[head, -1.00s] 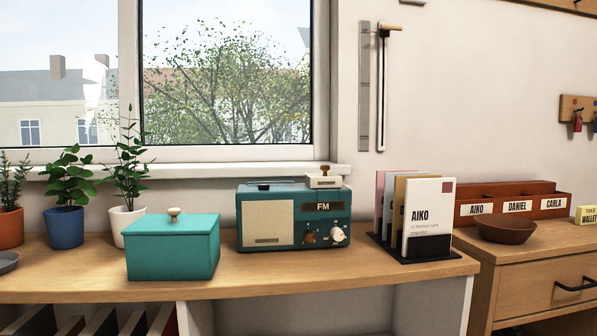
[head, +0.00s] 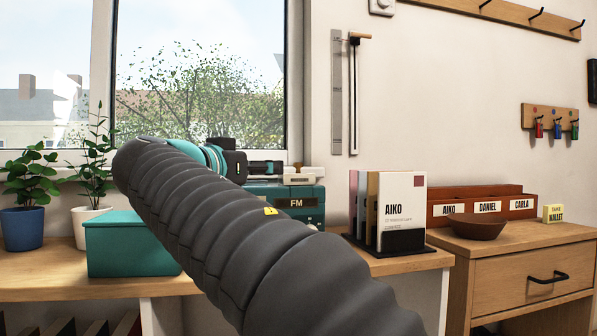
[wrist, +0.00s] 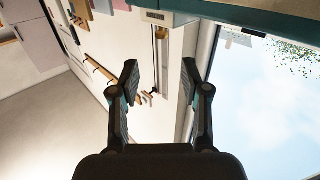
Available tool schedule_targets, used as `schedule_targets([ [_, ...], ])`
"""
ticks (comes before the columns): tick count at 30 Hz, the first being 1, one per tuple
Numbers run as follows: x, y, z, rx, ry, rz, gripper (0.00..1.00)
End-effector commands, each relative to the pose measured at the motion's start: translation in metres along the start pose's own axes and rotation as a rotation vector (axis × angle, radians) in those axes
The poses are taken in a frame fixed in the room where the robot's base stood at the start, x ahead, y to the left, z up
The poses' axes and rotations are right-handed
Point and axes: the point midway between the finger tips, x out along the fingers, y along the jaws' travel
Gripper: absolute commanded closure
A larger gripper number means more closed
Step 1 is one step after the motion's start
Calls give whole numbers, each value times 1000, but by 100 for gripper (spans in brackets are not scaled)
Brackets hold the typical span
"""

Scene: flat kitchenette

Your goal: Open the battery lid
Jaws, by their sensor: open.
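The teal radio (head: 312,215) with its FM panel stands on the wooden counter under the window. A small cream piece (head: 304,177), likely the battery lid, sits at its top right. Its knob, seen earlier, is now hidden or hard to make out. My gripper (head: 268,168) is just left of the cream piece, over the radio's top. Whether it touches the piece cannot be told. In the wrist view, my gripper (wrist: 160,80) is open, with nothing between the fingertips. The cream piece (wrist: 155,18) shows beyond them at the top. My arm hides the radio's left part.
A teal box (head: 125,245) and potted plants stand left of the radio. A card holder (head: 400,240) stands close on the right. A brown bowl (head: 477,227) and a name-labelled organiser (head: 520,207) are further right. The window (head: 200,75) is behind.

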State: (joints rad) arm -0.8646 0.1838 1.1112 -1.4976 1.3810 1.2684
Motion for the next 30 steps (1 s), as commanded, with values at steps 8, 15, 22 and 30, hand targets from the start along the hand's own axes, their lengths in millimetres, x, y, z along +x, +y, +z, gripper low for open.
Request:
schedule_targets([
  [8,20,-3,-6,20,20,6,54],
  [15,65,-3,-7,18,18,7,54],
  [22,105,-3,-7,18,18,4,54],
  [30,131,-3,-7,18,18,3,54],
])
